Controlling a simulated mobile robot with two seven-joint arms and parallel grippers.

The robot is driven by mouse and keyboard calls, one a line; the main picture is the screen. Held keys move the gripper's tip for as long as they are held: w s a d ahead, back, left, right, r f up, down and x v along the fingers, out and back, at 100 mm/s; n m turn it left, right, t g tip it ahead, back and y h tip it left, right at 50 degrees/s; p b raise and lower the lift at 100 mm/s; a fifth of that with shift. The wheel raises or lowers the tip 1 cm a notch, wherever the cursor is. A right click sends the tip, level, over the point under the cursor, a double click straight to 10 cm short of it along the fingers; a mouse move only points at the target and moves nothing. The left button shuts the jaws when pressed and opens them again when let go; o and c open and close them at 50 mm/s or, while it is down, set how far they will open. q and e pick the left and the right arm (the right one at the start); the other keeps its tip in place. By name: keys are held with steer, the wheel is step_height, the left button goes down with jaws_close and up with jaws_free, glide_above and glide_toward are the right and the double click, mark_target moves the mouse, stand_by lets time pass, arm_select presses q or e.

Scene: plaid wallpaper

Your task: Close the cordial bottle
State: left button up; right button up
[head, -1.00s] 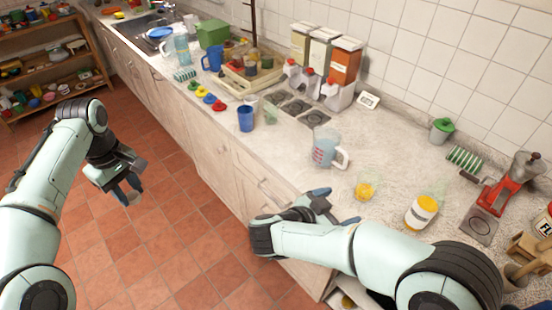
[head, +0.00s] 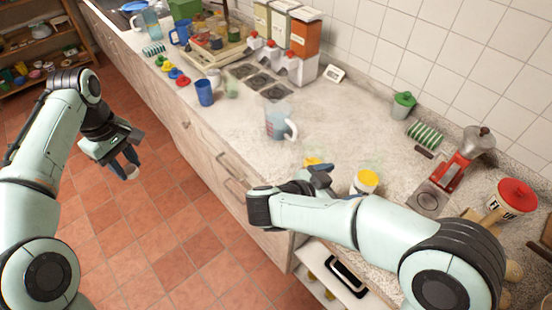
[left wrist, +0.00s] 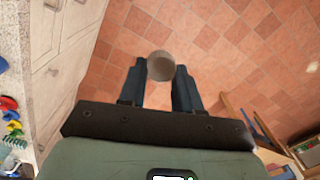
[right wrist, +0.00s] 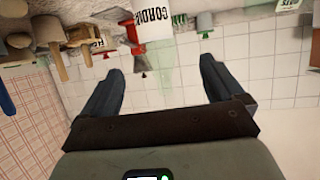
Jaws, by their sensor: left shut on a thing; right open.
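The cordial bottle (head: 365,182) stands upright on the counter, clear with a white label and yellow liquid. It also shows upside down in the right wrist view (right wrist: 155,18), with its clear upper part between and beyond the fingers. No cap shows on it. My right gripper (head: 333,183) is open and empty just left of the bottle; in the right wrist view its fingers (right wrist: 160,85) are wide apart. My left gripper (head: 128,168) is over the floor, shut on a small round beige-grey thing (left wrist: 161,66) that looks like the cap.
A glass with yellow liquid (head: 312,162) is partly hidden behind my right gripper. A measuring jug (head: 277,122) stands further left. A green rack (head: 426,135), a red grinder (head: 455,165) and a red-lidded flour tin (head: 512,200) are to the right.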

mark_target(361, 177)
arm_select(q)
steer(key=shift+d, duration=0.1)
arm_select(e)
steer(key=shift+d, duration=0.1)
steer(key=shift+x, duration=3.3)
steer(key=x, duration=0.5)
steer(key=shift+d+r, duration=0.1)
steer(key=shift+d, duration=0.2)
steer(key=shift+s, duration=0.1)
steer(key=shift+c, duration=0.3)
